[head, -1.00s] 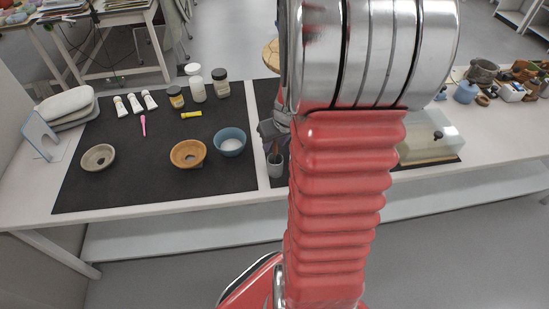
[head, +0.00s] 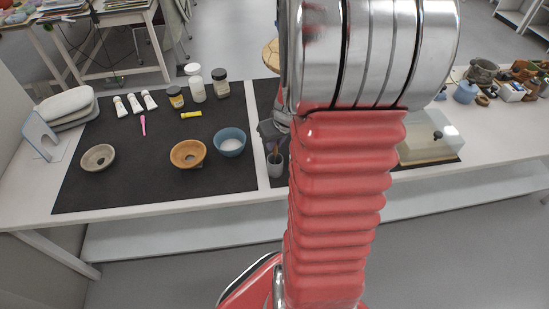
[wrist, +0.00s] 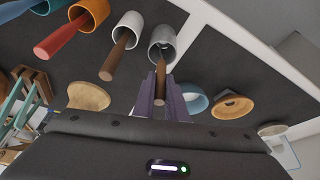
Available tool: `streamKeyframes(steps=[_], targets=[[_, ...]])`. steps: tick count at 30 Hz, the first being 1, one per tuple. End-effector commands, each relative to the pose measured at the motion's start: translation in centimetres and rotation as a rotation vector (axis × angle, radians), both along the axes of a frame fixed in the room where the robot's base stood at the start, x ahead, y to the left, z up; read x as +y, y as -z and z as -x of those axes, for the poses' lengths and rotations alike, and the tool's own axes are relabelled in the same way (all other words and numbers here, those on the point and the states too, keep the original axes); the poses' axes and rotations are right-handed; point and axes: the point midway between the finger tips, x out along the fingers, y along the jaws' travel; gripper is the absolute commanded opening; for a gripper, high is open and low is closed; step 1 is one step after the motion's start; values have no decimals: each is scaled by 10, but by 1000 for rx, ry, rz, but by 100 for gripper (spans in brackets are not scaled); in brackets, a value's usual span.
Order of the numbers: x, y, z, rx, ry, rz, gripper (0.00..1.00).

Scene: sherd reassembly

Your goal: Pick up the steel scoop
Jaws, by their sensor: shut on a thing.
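In the wrist view my gripper (wrist: 161,84), with purple fingers, is shut on a brown wooden handle (wrist: 160,72). The handle runs into a grey cup (wrist: 161,38). I take it for the steel scoop, but its metal end is hidden in the cup. In the head view the same grey cup (head: 275,168) stands on the right-hand dark mat, with the handle rising from it. My arm hides much of that area.
To the left in the wrist view stand a white cup (wrist: 128,25) and an orange cup (wrist: 96,11), each with a handled tool. A blue bowl (head: 230,143), an orange bowl (head: 188,154) and a grey bowl (head: 98,158) rest on the left mat. A clear-lidded box (head: 432,140) is right.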

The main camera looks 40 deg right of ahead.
Motion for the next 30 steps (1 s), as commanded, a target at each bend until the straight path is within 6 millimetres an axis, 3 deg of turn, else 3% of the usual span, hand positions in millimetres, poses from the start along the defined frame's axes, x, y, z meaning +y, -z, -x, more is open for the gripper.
streamKeyframes(steps=[14,30], targets=[[0,-11,-1,-3,-1,1,0],[0,-93,-1,-2,-1,2,0]])
